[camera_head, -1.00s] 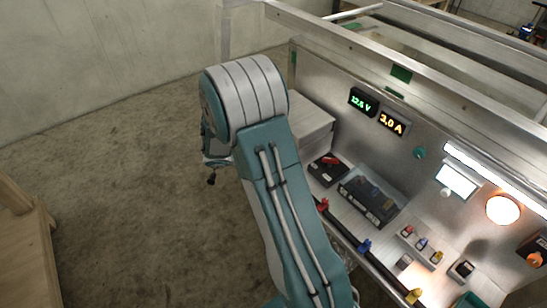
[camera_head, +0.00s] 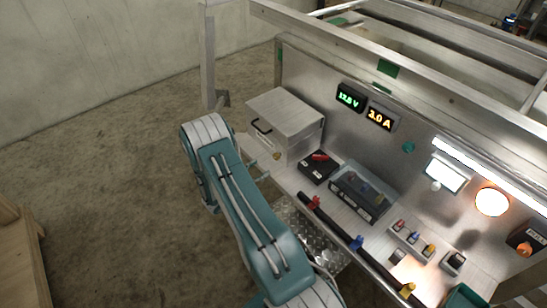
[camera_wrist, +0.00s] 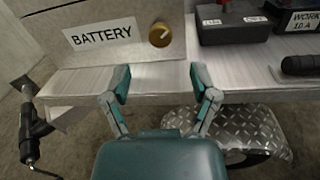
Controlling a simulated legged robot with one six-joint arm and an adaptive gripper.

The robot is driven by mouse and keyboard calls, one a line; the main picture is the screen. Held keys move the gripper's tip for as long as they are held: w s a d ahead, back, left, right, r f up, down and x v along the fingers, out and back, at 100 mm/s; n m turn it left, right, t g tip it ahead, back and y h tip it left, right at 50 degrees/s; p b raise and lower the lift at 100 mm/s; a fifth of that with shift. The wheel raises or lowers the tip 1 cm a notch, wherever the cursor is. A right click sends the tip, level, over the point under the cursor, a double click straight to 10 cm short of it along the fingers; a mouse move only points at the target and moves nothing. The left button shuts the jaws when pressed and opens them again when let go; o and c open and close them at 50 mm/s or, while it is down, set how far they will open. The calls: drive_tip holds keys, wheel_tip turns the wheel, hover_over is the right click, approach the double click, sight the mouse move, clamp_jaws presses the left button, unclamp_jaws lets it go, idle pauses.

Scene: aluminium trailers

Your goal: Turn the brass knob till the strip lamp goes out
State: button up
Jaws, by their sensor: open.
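The brass knob (camera_wrist: 160,34) is on the front of a light box beside a "BATTERY" label (camera_wrist: 102,36), with a pale mark on its face. In the head view the knob (camera_head: 277,155) is low on the grey box (camera_head: 297,112). The strip lamp (camera_head: 490,172) on the back panel at the right is lit white. My gripper (camera_wrist: 161,78) is open and empty in the wrist view. Its two fingers are apart, below the knob in the picture, one to either side, and do not touch it. The head view hardly shows the fingers.
A black "WORK" box (camera_wrist: 292,18) and another black box (camera_wrist: 232,24) stand right of the knob. The bench edge (camera_wrist: 75,82) runs below the knob. Green (camera_head: 349,97) and orange "A" (camera_head: 381,117) displays are lit. A round lamp (camera_head: 492,202) glows. Bare floor lies left.

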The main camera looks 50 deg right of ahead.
sight(275, 158)
drive_tip(key=d, duration=0.7)
drive_tip(key=shift+s+d, duration=0.1)
drive_tip(key=shift+d, duration=0.25)
clamp_jaws()
